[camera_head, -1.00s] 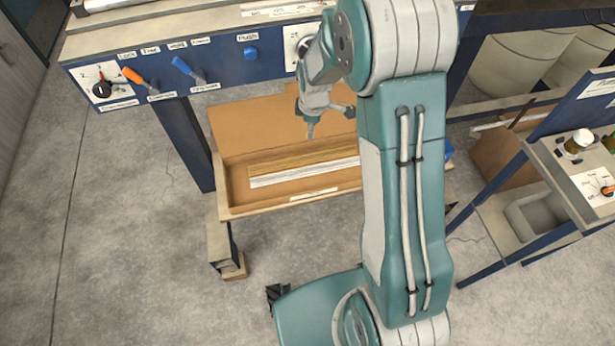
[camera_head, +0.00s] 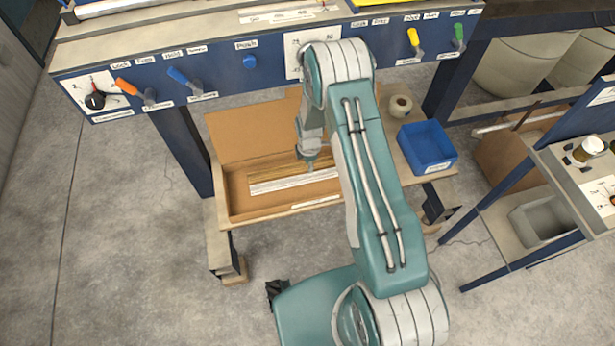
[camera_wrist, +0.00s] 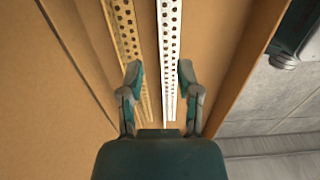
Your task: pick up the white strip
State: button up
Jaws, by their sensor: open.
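My gripper (camera_head: 310,168) is over the right part of the drawer. In the wrist view my gripper (camera_wrist: 158,75) is open and empty, its fingers on either side of the white strip in the picture. I cannot tell the exact height of the fingertips above the strip.
A blue bin (camera_head: 427,146) and a tape roll (camera_head: 400,105) sit right of the drawer. The blue panel above carries levers and a push button (camera_head: 250,61).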

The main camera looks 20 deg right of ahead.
aim_at(308, 178)
jog(key=f, duration=0.5)
jog(key=shift+a+f, duration=0.3)
jog(key=shift+f, duration=0.05)
grip_shut()
